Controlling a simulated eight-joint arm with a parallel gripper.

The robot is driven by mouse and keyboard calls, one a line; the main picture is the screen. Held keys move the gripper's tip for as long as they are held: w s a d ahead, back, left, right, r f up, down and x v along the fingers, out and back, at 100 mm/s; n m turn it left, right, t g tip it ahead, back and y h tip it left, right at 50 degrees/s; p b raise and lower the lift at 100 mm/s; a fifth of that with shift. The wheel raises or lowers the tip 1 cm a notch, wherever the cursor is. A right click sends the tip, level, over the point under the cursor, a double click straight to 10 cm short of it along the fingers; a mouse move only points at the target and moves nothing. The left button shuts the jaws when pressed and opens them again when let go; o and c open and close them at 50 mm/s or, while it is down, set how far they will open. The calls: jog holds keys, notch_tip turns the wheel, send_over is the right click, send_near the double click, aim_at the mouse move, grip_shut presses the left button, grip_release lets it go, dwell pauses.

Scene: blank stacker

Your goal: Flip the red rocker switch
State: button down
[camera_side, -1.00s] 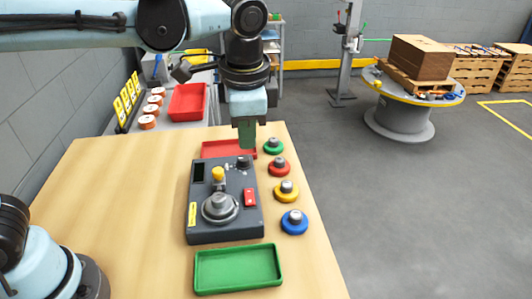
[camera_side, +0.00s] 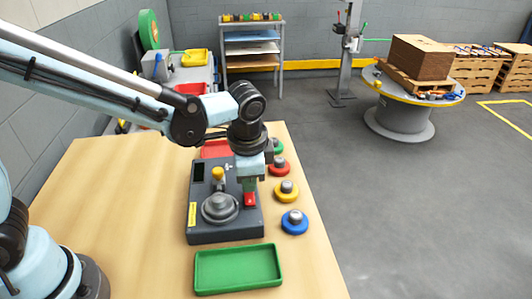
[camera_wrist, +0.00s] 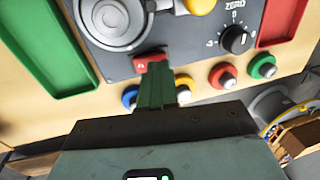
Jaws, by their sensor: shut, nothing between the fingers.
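The red rocker switch (camera_side: 250,199) is on the right side of the dark grey control box (camera_side: 205,237), which lies on the wooden table. My gripper (camera_side: 249,184) points down at the switch, its green fingers shut and empty. In the wrist view the shut fingertips (camera_wrist: 157,68) are at the switch (camera_wrist: 148,61) and cover part of it. I cannot tell whether they touch it or hover just above. The switch's tilt is too small to make out.
The box also has a yellow-topped lever (camera_side: 218,174), a round grey dial base (camera_side: 220,208) and a black knob (camera_wrist: 236,40). Several coloured buttons, including a blue one (camera_side: 294,223), stand to its right. A green tray (camera_side: 238,270) lies in front and a red tray (camera_side: 215,149) behind.

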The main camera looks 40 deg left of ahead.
jog(key=shift+f, duration=0.45)
